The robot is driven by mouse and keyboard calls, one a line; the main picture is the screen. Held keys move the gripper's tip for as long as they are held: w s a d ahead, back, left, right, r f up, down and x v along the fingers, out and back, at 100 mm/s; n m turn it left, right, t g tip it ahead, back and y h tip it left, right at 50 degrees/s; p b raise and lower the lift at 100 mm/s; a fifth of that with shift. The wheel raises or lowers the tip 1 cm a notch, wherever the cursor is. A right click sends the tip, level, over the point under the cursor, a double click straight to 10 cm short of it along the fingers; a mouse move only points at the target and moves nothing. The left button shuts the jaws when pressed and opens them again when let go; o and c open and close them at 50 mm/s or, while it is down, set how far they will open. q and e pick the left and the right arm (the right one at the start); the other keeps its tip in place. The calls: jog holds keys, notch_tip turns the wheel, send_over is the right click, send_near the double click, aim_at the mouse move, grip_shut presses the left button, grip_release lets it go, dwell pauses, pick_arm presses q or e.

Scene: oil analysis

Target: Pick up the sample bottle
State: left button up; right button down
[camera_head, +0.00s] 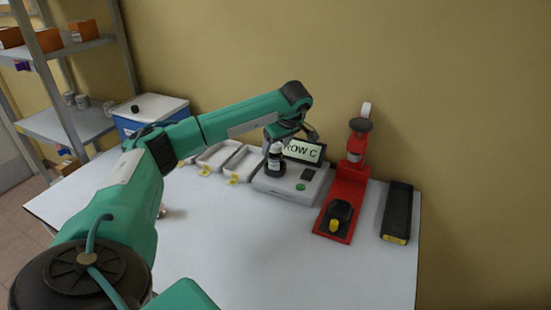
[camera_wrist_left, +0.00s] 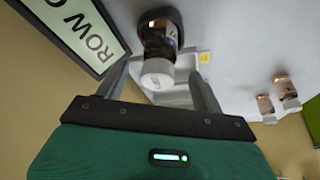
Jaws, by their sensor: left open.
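The sample bottle (camera_head: 275,158), dark with a white cap and a pale label, stands upright on the grey analyzer (camera_head: 297,196), beside its screen reading "ROW C" (camera_head: 304,150). My left gripper (camera_head: 284,136) is at the bottle's cap, reaching in from the left. In the left wrist view the bottle (camera_wrist_left: 158,40) has its white cap between the two spread fingers of the open gripper (camera_wrist_left: 162,78). I cannot tell whether either finger touches it. My right gripper is not in view.
A red stand (camera_head: 345,190) and a black box (camera_head: 397,212) are right of the analyzer. Pale trays (camera_head: 240,163) with yellow tags lie left of it. Two more capped bottles (camera_wrist_left: 286,92) show in the wrist view. The table's front right (camera_head: 330,275) is clear.

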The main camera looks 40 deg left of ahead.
aim_at(274, 155)
pick_arm(q)
jog(key=shift+a+f, duration=0.1)
jog(key=shift+f, duration=0.45)
jog(key=p+x, duration=0.1)
jog(key=x, duration=0.2)
jog(key=shift+w+f+p, duration=0.15)
jog(key=shift+f+p, duration=0.15)
jog(key=shift+f, duration=0.05)
jog(key=shift+a+f, duration=0.15)
jog(key=shift+f, duration=0.25)
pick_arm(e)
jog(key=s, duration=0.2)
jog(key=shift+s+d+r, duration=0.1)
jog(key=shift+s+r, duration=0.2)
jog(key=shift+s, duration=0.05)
pick_arm(q)
jog(key=shift+c, duration=0.2)
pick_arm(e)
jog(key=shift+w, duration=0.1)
pick_arm(q)
jog(key=c, duration=1.1)
jog(key=shift+c, duration=0.4)
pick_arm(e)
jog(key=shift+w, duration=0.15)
pick_arm(q)
jog(key=shift+r, duration=0.2)
